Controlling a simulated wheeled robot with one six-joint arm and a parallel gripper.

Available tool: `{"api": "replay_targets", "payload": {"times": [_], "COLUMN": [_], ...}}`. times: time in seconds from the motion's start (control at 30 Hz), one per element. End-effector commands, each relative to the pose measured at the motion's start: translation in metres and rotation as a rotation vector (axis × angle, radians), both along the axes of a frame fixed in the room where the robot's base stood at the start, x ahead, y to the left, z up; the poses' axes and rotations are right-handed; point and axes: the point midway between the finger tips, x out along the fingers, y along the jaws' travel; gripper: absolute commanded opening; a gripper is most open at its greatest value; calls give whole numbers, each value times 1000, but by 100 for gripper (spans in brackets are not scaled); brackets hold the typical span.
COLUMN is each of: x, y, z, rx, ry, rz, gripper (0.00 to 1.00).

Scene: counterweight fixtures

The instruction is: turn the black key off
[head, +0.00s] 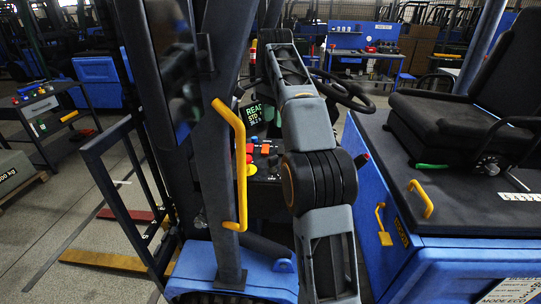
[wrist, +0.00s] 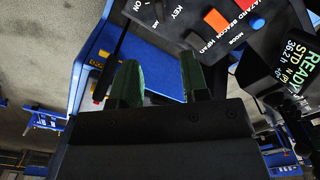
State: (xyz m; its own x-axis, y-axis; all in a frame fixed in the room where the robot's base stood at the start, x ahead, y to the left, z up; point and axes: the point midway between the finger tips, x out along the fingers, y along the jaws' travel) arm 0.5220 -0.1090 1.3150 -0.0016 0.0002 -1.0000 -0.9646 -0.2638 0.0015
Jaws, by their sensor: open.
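The control panel (wrist: 200,22) shows at the top of the wrist view, with printed labels "KEY" and "ON" near its upper left. The fingertips point toward the panel's lower left edge, apart from the key label. In the head view the panel (head: 264,167) is partly behind my arm, and my gripper is hidden there.
The panel carries an orange switch (wrist: 216,20), a red switch (wrist: 242,5) and a blue knob (wrist: 257,22). A lit display (wrist: 298,62) reads "READY STD". In the head view, a yellow handle (head: 240,165) on a dark post and the black seat (head: 465,100) flank my arm.

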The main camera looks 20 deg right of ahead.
Motion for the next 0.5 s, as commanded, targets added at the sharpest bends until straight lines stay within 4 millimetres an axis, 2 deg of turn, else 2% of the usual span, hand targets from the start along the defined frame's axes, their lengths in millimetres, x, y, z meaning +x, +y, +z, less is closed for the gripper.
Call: {"api": "replay_targets", "payload": {"times": [0.17,0.5], "x": [1,0], "y": [3,4], "z": [-12,-74], "rx": [0,0], "ry": [0,2], "rz": [7,7], "gripper": [42,42]}}
